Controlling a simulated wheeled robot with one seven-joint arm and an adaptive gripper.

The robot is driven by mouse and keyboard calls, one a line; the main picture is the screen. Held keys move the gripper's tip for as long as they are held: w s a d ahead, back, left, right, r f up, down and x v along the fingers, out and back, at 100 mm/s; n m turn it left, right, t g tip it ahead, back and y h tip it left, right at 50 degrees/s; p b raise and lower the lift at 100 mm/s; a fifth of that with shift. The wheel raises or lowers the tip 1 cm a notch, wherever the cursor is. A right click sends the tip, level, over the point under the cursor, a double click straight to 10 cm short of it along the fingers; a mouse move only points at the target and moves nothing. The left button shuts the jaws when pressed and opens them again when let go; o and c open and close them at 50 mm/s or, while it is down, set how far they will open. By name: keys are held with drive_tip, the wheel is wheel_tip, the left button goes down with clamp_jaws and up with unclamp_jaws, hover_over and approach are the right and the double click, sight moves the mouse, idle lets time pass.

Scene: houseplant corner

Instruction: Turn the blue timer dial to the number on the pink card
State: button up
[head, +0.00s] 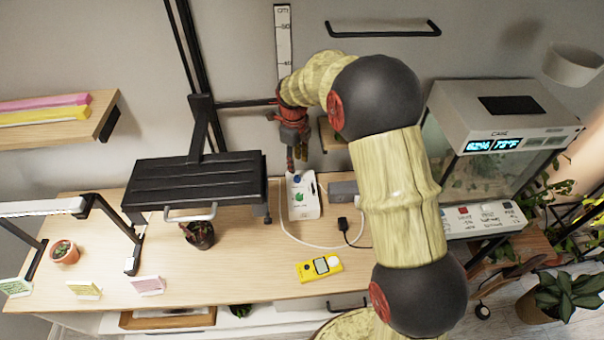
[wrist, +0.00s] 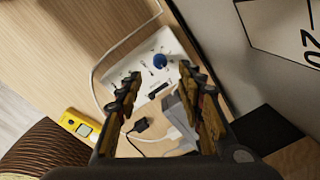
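The blue dial (head: 297,179) sits on a white timer box (head: 305,204) with a green mark, standing on the wooden table below my gripper. In the wrist view the blue dial (wrist: 159,60) is on the white box face (wrist: 143,67), between and beyond my fingertips. My gripper (wrist: 157,78) is open, its two fingers apart with nothing between them and seemingly not touching the dial. In the head view my gripper (head: 297,160) points down just above the dial. The pink card (head: 148,286) stands at the table's front left; its number is too small to read.
A yellow meter (head: 320,267) lies near the front edge. A white cable (head: 290,232) and black plug (head: 344,226) lie beside the box. A black lamp panel (head: 195,180) hangs at left over a small dark pot (head: 200,236). A glass terrarium (head: 490,150) stands right.

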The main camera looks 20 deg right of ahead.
sight(297, 177)
wheel_tip(297, 177, down, 8)
drive_tip(key=shift+w+d+r+b, duration=0.1)
drive_tip(key=shift+r+b, duration=0.1)
drive_tip(key=shift+b, duration=0.65)
drive_tip(key=c, duration=0.4)
clamp_jaws()
